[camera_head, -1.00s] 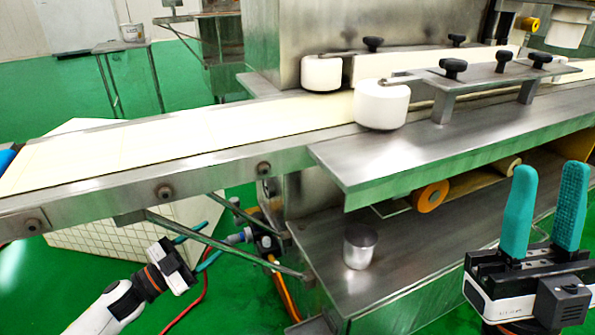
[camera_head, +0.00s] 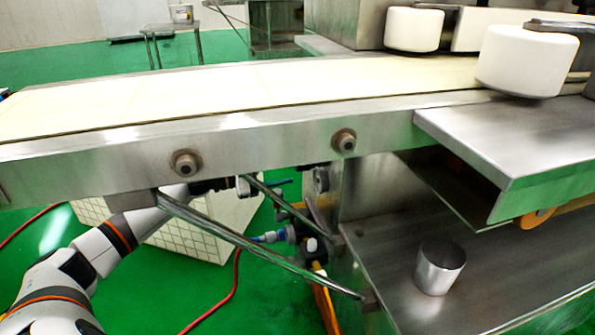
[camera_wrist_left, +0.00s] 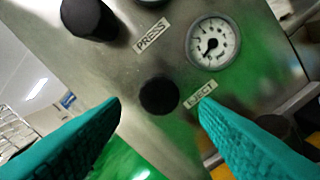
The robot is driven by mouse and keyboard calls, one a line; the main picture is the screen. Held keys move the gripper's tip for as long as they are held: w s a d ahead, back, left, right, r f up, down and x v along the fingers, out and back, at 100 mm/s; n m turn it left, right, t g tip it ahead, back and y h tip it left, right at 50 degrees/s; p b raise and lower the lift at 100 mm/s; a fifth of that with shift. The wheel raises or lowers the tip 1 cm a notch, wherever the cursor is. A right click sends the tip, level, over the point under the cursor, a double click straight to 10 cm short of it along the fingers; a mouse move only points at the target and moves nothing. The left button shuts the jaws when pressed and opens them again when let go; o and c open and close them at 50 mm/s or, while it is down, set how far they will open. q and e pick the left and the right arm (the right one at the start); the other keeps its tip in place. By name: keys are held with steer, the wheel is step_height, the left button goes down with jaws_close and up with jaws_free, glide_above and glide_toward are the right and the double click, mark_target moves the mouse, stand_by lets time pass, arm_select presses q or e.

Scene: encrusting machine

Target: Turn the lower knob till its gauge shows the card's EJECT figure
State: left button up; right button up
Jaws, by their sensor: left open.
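In the left wrist view, a round black knob (camera_wrist_left: 158,95) sits on a steel panel beside the label EJECT (camera_wrist_left: 201,94). A white-faced gauge (camera_wrist_left: 213,43) is above and right of it. Its dark needle seems to point toward the lower left; its figures are too small to read. My left gripper (camera_wrist_left: 160,107) is open, its teal fingers on either side of the knob in the picture; I cannot tell whether they touch it. In the head view my left arm reaches under the conveyor, its gripper mostly hidden. The card is not visible. My right gripper is out of view.
Another black knob (camera_wrist_left: 88,18) stands by the label PRESS (camera_wrist_left: 152,36), with part of another gauge at the top edge. In the head view, the conveyor (camera_head: 240,145) and a slanting strut (camera_head: 250,245) are close to my left arm. A metal cup (camera_head: 440,268) stands on the lower shelf.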

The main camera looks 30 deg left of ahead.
arm_select(q)
steer(key=shift+b+x, duration=0.65)
steer(key=shift+x, duration=1.7)
steer(key=shift+c, duration=0.4)
steer(key=c, duration=0.9)
